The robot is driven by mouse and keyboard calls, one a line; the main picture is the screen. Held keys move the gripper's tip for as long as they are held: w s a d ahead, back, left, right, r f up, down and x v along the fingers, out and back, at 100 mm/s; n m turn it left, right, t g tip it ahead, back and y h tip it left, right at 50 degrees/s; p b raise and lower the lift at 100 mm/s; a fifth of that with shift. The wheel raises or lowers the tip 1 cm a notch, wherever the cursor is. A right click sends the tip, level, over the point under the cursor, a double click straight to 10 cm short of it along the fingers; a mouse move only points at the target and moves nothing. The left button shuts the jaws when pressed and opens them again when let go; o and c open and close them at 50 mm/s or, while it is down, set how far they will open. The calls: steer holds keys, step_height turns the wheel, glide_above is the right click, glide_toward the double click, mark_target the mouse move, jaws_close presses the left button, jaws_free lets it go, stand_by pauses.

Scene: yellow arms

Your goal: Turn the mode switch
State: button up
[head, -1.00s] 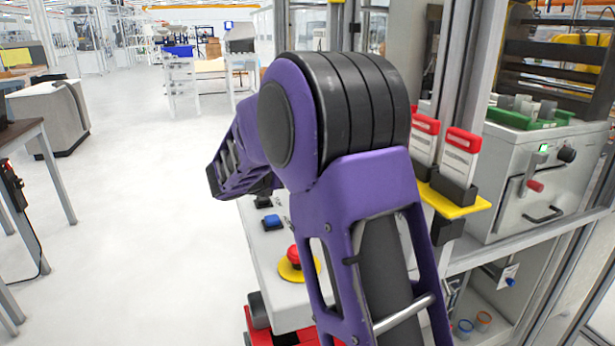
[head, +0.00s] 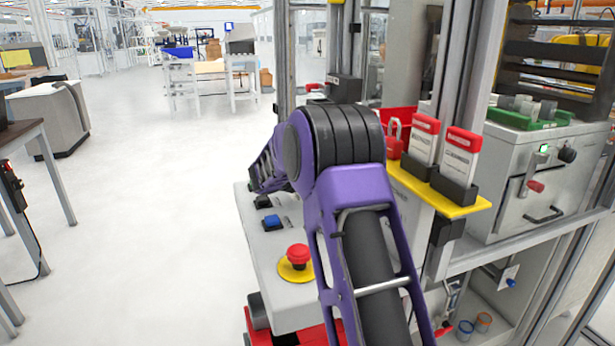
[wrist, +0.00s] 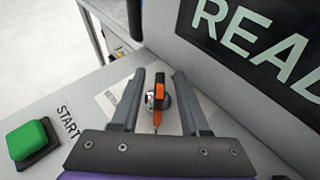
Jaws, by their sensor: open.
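The mode switch (wrist: 158,96) is a dark rotary knob with an orange handle on the grey control panel, seen in the wrist view. Its orange bar points roughly along the gripper's line. My gripper (wrist: 156,76) is open, with one dark finger on each side of the switch. Gaps show between the fingers and the knob; I cannot tell how deep the fingertips reach. In the head view the switch and the gripper are hidden behind my purple arm.
A green START button (wrist: 30,142) sits left of the switch, and a READY display (wrist: 262,42) stands to the right. On the panel in the head view are a blue button (head: 272,222) and a red emergency stop (head: 298,256).

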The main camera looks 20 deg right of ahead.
jaws_close()
steer(key=shift+a+r+m+g+p, duration=0.1)
steer(key=shift+m+g+p, duration=0.2)
steer(key=shift+p, duration=0.2)
steer(key=m+g+h+p, duration=0.1)
steer(key=p, duration=0.2)
steer(key=shift+r+m+g+h, duration=0.15)
steer(key=shift+m+g+h, duration=0.15)
steer(key=shift+m+g+h+p, duration=0.6)
steer(key=shift+m+g+p, duration=0.2)
steer(key=shift+m+p, duration=0.15)
steer(key=m+g, duration=0.2)
steer(key=shift+f+g+h+p, duration=0.3)
steer(key=shift+g+h+p, duration=0.05)
steer(key=shift+g+h, duration=0.05)
steer(key=shift+m+g, duration=0.5)
steer(key=shift+m, duration=0.05)
steer(key=shift+m+g, duration=0.9)
steer(key=shift+g, duration=0.1)
